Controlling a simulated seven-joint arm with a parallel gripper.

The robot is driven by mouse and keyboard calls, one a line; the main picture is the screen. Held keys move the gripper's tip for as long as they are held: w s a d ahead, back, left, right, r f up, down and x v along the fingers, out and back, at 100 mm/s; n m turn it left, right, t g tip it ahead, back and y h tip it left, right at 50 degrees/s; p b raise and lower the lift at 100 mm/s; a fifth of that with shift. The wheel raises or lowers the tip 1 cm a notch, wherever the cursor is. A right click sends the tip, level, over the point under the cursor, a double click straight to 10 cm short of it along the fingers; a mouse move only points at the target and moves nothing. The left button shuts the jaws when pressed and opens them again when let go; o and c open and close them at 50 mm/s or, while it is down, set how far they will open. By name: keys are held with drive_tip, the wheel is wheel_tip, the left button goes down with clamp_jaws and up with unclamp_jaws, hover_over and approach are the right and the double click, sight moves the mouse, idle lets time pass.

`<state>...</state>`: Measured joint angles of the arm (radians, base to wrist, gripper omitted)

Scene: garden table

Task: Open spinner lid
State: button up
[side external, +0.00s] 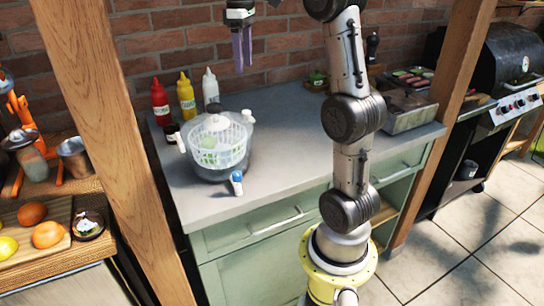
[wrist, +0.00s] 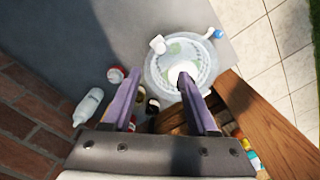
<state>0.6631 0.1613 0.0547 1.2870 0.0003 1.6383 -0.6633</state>
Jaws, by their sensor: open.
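The salad spinner (side external: 222,172) stands upright on the left part of the grey counter. It has a dark bowl, a white slatted basket with something green inside, and a see-through lid (side external: 216,122) with a pale knob on top. White handle-like parts stick out at its sides. In the wrist view the round lid (wrist: 170,82) shows beyond the fingers, its white knob partly behind the right finger. My gripper (side external: 242,68) points down with purple fingers, high above the back of the counter and apart from the spinner. It is open and empty in the wrist view (wrist: 157,84).
A red bottle (side external: 160,104), a yellow bottle (side external: 186,98) and a white bottle (side external: 210,88) stand behind the spinner near the brick wall. A small blue-and-white item (side external: 237,183) is in front. A wooden post (side external: 118,150) rises at the left. The counter's middle is clear.

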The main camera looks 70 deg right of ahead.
drive_tip(key=s+a+r+n+t, duration=0.1)
drive_tip(key=s+a+r+n, duration=0.15)
drive_tip(key=a, duration=0.55)
drive_tip(key=s+a+r+n+t, duration=0.1)
drive_tip(key=s+a, duration=0.2)
drive_tip(key=a, duration=0.5)
drive_tip(key=s+a+f+m+t, duration=0.1)
drive_tip(key=s+a+f+m, duration=0.2)
drive_tip(key=f, duration=0.3)
drive_tip(key=s+a+f+m+t, duration=0.1)
drive_tip(key=s+a+f+m, duration=0.2)
drive_tip(key=s+a+f, duration=0.2)
drive_tip(key=shift+s+a+f+t, duration=0.15)
drive_tip(key=shift+s+f+t, duration=0.25)
drive_tip(key=shift+s+f, duration=0.6)
drive_tip(key=shift+w+f+m, duration=0.25)
